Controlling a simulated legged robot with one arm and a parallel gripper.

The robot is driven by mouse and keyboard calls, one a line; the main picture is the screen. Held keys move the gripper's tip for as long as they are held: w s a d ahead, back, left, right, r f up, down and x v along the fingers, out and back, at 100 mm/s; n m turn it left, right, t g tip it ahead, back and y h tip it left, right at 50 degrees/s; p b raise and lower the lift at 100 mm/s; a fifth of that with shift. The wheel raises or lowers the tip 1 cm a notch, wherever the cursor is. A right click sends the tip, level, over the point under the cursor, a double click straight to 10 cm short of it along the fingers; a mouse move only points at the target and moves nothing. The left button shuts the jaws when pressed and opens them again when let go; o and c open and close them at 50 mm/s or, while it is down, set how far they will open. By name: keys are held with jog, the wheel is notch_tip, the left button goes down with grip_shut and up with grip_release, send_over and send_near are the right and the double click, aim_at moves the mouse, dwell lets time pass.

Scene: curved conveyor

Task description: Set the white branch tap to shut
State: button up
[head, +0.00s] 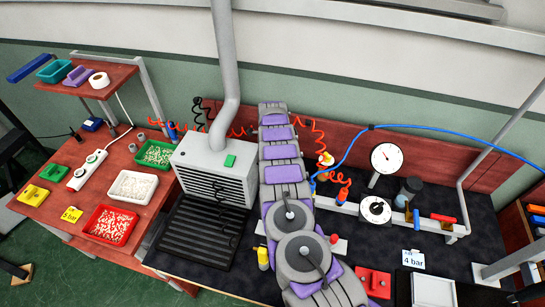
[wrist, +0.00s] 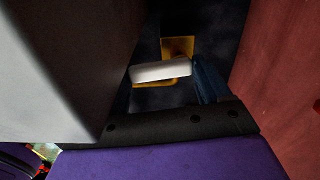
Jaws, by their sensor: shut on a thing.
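The white tap handle (wrist: 160,69) shows in the wrist view as a pale bar lying nearly level across a yellow fitting. My gripper (wrist: 175,122) fills the bottom of that view, with its dark edge just below the handle. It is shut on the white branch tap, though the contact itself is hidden. A blue part (wrist: 208,80) stands close to the right end of the handle. In the head view my arm stretches toward the back of the bench and hides my gripper and this tap.
A grey vented box (head: 215,165) stands left of my arm. A red-brown back board (head: 430,160) runs behind the bench. A gauge (head: 386,158), a round dial (head: 375,209) and coiled red hoses lie to the right. Left, a side table (head: 110,160) holds several trays.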

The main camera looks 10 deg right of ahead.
jog(key=shift+w+a+m, duration=0.15)
jog(key=shift+a+m, duration=0.1)
jog(key=shift+m, duration=0.35)
jog(key=shift+r, duration=0.1)
jog(key=o, duration=1)
jog(key=shift+w+a, duration=0.1)
jog(key=shift+a, duration=0.05)
jog(key=shift+r+p, duration=0.45)
jog(key=shift+r, duration=8.1)
